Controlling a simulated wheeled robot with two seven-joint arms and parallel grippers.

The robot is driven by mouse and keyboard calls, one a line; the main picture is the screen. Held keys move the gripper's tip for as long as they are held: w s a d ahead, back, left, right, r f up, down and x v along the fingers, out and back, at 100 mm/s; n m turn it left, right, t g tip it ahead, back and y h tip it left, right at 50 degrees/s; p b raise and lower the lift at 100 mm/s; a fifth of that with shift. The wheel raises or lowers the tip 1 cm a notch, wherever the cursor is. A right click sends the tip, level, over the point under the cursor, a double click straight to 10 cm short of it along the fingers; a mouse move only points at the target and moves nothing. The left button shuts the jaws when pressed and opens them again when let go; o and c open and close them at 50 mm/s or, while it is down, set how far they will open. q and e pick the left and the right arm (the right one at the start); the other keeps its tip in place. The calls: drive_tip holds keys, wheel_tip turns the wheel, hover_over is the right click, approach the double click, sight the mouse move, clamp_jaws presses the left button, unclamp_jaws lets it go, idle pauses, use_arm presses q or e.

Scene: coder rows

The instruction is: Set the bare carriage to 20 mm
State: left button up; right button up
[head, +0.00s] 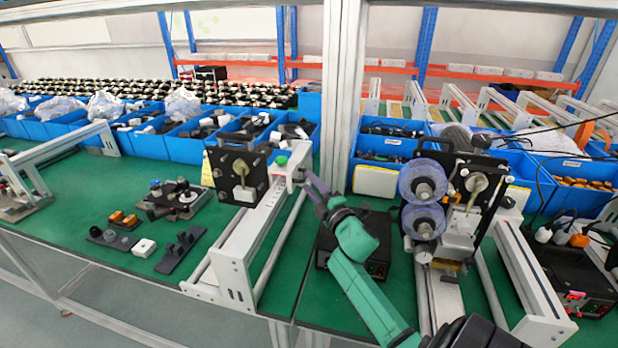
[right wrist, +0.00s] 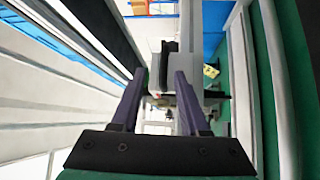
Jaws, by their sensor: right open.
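The bare carriage (head: 240,172), a black plate with a pale motor-like part and no blue spools, sits toward the far end of the left white rail frame (head: 255,228). A pale block with a green knob (head: 281,160) stands right beside it on the rail. My right gripper (head: 308,184) is open, its purple fingers just right of this block. I cannot tell whether they touch it. In the right wrist view my right gripper (right wrist: 158,85) has its fingers apart, with pale and dark parts beyond them. I cannot read any millimetre scale. My left gripper is not in view.
A second carriage with two blue spools (head: 423,190) stands on the right rail frame (head: 530,285). A black box (head: 375,268) lies under my right arm. A grey upright post (head: 342,90) rises behind my gripper. Blue bins (head: 185,148) line the back. Small fixtures (head: 180,250) lie on the green mat.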

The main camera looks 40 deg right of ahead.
drive_tip(key=shift+w+d+f, duration=0.15)
drive_tip(key=shift+w+d, duration=0.1)
drive_tip(key=shift+w, duration=0.35)
drive_tip(key=shift+w+d+f, duration=0.1)
drive_tip(key=shift+w+d, duration=0.15)
drive_tip(key=shift+w, duration=0.35)
drive_tip(key=shift+s+a+r, duration=0.1)
drive_tip(key=shift+s, duration=0.05)
drive_tip(key=shift+c, duration=1.3)
clamp_jaws()
